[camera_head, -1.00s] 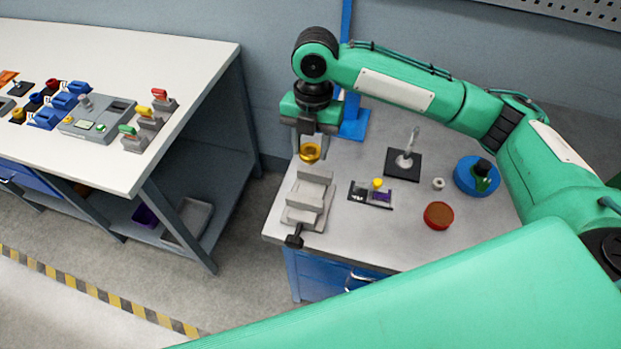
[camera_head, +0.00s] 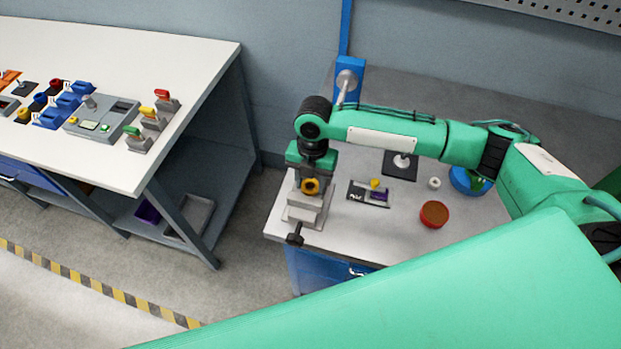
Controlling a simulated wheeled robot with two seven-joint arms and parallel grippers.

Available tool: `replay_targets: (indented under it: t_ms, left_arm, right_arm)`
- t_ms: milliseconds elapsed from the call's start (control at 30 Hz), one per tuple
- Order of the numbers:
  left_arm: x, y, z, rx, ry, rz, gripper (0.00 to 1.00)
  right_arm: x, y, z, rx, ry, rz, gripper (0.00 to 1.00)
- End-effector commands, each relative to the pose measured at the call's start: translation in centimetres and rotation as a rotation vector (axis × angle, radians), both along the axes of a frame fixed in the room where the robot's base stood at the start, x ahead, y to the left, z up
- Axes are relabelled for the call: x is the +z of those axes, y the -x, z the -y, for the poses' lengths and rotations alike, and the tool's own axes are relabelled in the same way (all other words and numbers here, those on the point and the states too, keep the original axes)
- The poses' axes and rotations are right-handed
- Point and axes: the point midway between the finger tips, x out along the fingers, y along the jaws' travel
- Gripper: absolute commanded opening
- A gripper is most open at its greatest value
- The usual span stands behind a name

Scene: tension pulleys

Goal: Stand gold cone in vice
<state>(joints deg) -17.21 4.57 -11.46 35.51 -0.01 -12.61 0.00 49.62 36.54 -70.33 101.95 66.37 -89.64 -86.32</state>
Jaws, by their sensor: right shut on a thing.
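The gold cone (camera_head: 310,186) shows as a small gold round piece with a dark centre that faces the camera. My right gripper (camera_head: 311,178) is shut on it, pointing down over the grey vice (camera_head: 306,214). The vice stands at the left end of the right-hand table, with its dark handle (camera_head: 295,236) towards the front. The cone overlaps the upper part of the vice in the picture; I cannot tell whether they touch. The gripper and cone hide the back of the vice and the gap between its jaws. My left gripper is out of view.
A blue post (camera_head: 349,68) stands behind. Another white bench (camera_head: 110,55) is at left.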

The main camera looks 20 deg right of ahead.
Motion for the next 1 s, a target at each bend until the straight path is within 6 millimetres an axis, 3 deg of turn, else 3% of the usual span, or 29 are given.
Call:
replay_targets:
  t_ms: [167,200,300,667,767,1000]
  left_arm:
    - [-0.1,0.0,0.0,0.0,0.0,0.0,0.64]
    - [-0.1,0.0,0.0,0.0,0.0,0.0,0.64]
    - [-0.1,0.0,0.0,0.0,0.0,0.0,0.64]
    - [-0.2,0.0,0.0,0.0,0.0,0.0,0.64]
    - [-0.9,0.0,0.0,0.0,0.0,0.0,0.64]
    - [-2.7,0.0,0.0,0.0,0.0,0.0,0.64]
  right_arm:
    - [-0.3,0.0,0.0,0.0,-0.001,-0.001,0.17]
    - [-0.3,0.0,0.0,0.0,0.0,0.0,0.48]
    - [-0.2,0.0,0.0,0.0,0.0,0.0,0.64]
    - [0.3,-0.1,0.0,0.0,0.001,0.001,0.64]
    - [1.5,-0.3,0.1,0.0,-0.001,0.003,0.64]
    - [6.5,-1.0,0.6,0.0,0.0,0.004,0.64]
